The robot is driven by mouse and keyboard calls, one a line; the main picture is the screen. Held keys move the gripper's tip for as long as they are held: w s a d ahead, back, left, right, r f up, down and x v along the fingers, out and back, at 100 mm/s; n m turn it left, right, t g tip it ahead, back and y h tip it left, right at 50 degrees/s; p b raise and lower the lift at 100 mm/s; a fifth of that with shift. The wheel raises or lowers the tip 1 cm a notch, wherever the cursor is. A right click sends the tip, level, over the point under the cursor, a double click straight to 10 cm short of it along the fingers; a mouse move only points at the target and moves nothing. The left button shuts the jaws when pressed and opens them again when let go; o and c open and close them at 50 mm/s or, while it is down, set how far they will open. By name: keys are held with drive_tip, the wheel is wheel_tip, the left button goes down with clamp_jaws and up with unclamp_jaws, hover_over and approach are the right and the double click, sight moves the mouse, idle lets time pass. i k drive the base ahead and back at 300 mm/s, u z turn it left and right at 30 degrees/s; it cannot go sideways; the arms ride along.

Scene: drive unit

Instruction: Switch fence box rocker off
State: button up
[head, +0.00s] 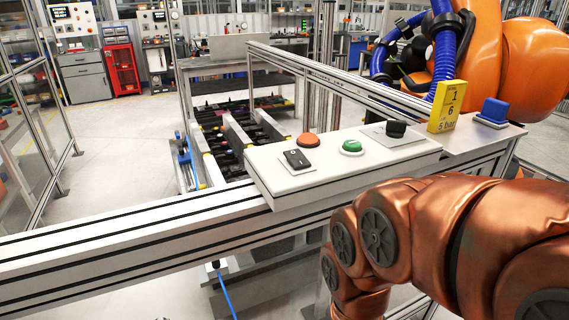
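The fence box (330,173) is a long white panel mounted on the aluminium fence rail, in the middle of the head view. A black rocker (297,159) sits at its left end, with small white marks on its face. Which side of the rocker is pressed in is too small to tell. My copper-coloured arm reaches in from the lower right, in front of and below the box. My gripper is not in view, and no part of my arm is seen touching the rocker.
Beside the rocker are an orange button (308,139), a green button (351,147) and a black knob (396,129). A yellow block (447,106) and a blue block (493,112) stand further right. An orange robot arm (495,50) is behind. Space above the box's left end looks clear.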

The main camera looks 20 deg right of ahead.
sight(295, 158)
drive_tip(key=z, duration=2.1)
drive_tip(key=k, duration=1)
drive_tip(key=u, duration=2)
drive_tip(key=i, duration=0.5)
drive_tip(key=z, duration=0.1)
